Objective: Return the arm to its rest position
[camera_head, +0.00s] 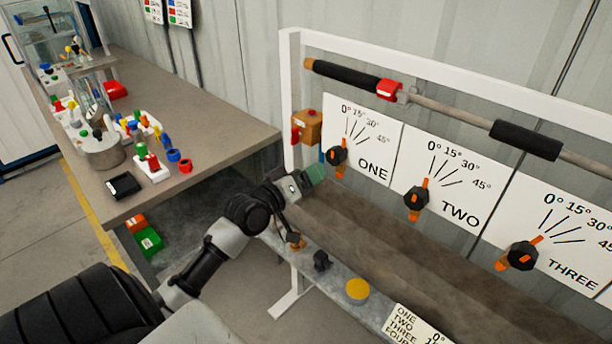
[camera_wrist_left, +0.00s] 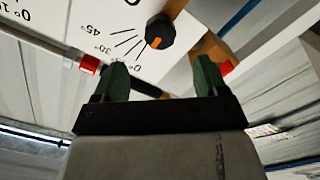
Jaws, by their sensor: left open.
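My left arm comes in from the lower left in the head view. Its gripper (camera_head: 316,174) has green fingers and is near the panel marked ONE (camera_head: 362,140), just below and left of that panel's black and orange knob (camera_head: 337,153). In the left wrist view the gripper (camera_wrist_left: 160,80) shows two green fingers spread apart with nothing between them. The same knob shows beyond the fingers in the left wrist view (camera_wrist_left: 160,32). The gripper looks apart from the knob. My right gripper is in neither view.
Knobs TWO (camera_head: 416,202) and THREE (camera_head: 521,255) are to the right. An orange box (camera_head: 307,126) is on the white frame. Below, a ledge carries a yellow button (camera_head: 357,290). A workbench (camera_head: 228,118) with coloured parts stands at left.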

